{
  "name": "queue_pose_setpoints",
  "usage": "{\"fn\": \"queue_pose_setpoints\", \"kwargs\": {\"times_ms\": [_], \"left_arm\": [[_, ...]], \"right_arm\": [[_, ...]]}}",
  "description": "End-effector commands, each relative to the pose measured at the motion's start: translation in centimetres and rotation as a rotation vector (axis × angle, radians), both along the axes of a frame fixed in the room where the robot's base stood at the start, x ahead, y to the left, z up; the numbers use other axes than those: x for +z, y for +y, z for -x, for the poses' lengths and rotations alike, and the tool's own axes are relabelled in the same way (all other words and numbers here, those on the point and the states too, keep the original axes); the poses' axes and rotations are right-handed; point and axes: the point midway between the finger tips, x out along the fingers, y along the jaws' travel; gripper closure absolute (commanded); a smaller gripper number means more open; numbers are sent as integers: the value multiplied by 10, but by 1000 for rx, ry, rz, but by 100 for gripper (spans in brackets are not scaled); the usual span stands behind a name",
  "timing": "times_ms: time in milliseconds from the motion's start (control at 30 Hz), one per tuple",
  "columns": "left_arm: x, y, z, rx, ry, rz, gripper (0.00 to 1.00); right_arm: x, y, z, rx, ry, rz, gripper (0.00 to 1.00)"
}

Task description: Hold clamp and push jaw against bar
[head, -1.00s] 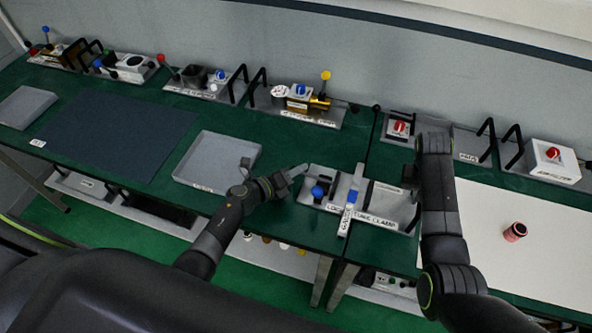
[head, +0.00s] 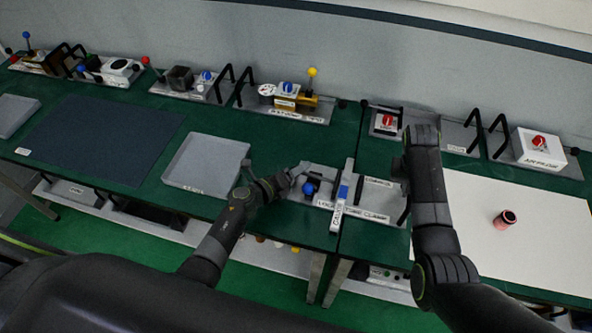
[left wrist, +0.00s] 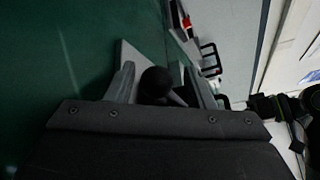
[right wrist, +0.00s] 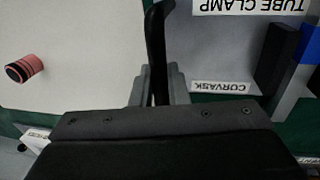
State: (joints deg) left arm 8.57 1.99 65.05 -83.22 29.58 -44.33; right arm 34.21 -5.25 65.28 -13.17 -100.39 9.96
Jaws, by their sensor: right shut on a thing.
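The tube clamp (head: 372,206) is a grey plate fixture at the table's front edge in the head view, with a pale labelled bar (head: 338,215), a blue block (head: 343,192) and a blue knob (head: 308,188). My left gripper (head: 303,171) is beside the knob. In the left wrist view its fingers (left wrist: 160,76) stand apart, with a dark round knob (left wrist: 153,84) between them; contact cannot be told. In the right wrist view my right gripper (right wrist: 158,72) is shut on the black upright handle (right wrist: 156,35) at the clamp's side. In the head view my arm hides that grip.
A grey tray (head: 207,184) and a dark mat (head: 110,140) lie to the left. Several fixtures with handles line the back. The table between tray and clamp is mostly clear.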

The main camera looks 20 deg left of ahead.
Motion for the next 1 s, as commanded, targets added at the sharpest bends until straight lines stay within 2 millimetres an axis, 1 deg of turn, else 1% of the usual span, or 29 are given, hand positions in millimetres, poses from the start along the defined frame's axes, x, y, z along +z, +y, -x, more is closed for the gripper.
{"fn": "queue_pose_setpoints", "kwargs": {"times_ms": [33, 333, 433, 533, 633, 667, 1000], "left_arm": [[-1, 0, 0, 1, 1, -1, 51], [-2, 1, 1, 1, 3, -2, 51], [-2, 5, 1, 2, 3, -4, 51], [-3, 15, 1, 2, 4, -5, 51], [-3, 31, 0, 2, 4, -6, 51], [-2, 36, 3, 2, 4, -6, 51], [12, 68, 60, 2, 4, -6, 51]], "right_arm": [[-4, 1, 3, 0, 8, -4, 100], [-4, 1, 3, 0, 8, -3, 100], [-4, 1, 3, 0, 8, -2, 100], [-4, 1, 3, 0, 8, -2, 100], [-4, 0, 3, 0, 8, -2, 100], [-4, 0, 3, 0, 8, -2, 100], [-4, 0, 2, 0, 7, -2, 100]]}}
